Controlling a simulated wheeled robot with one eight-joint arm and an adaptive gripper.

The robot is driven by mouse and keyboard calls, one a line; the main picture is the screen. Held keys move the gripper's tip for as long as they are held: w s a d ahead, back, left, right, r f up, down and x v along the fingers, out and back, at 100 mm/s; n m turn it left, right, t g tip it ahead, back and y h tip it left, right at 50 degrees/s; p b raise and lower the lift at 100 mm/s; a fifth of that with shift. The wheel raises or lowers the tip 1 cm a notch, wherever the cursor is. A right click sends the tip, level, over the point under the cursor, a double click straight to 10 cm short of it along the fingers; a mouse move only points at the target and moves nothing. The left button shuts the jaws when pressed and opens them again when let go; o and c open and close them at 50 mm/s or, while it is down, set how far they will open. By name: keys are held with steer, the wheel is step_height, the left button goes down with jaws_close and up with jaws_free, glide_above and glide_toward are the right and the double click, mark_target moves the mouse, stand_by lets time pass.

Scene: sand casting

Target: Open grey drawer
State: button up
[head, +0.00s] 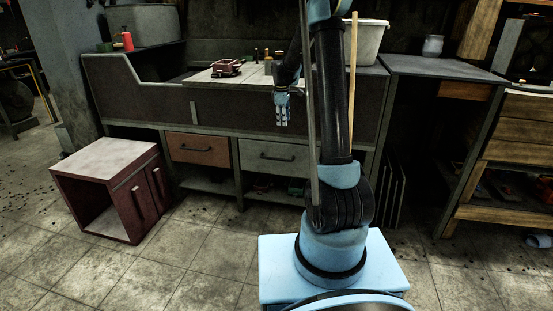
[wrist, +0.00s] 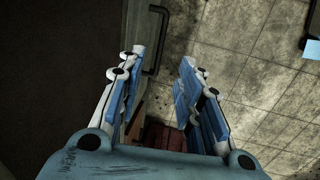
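The grey drawer (head: 255,163) is in the front of the workbench, in the middle of the head view, and looks closed. Its dark bar handle (head: 278,155) runs across its front. My gripper (head: 283,124) hangs fingers down in front of the bench, above the drawer, with nothing in it. In the wrist view my gripper (wrist: 163,57) has its two fingers spread. The dark handle (wrist: 161,40) shows there beyond the fingertips, nearer the left finger, and seems apart from both. Part of the drawer's right side is hidden behind my arm in the head view.
A brown wooden drawer (head: 197,149) is closed to the left of the grey one. A dark red cabinet (head: 108,190) stands on the floor at left. The workbench (head: 140,103) overhangs the drawers. Tiled floor (head: 190,260) in front is clear.

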step_height(320, 180, up, 8)
steer(key=s, duration=0.1)
steer(key=shift+s+a+r, duration=0.2)
steer(key=shift+s+a, duration=0.05)
steer(key=s+d+r+m, duration=0.2)
steer(key=s+d+m, duration=0.1)
steer(key=s, duration=1)
steer(key=s+d+r+m, duration=0.2)
steer(key=s+m, duration=0.2)
steer(key=s, duration=1)
steer(key=s+f+m, duration=0.2)
steer(key=s+f, duration=0.2)
steer(key=s, duration=0.3)
steer(key=s+d+f+m, duration=0.1)
steer(key=s+f, duration=0.3)
steer(key=s, duration=0.4)
steer(key=s+d+f+m, duration=0.1)
steer(key=s+f+m, duration=0.2)
steer(key=s, duration=0.4)
steer(key=shift+s+f+m+y, duration=0.3)
steer(key=shift+s+f+m, duration=0.1)
steer(key=shift+f, duration=0.45)
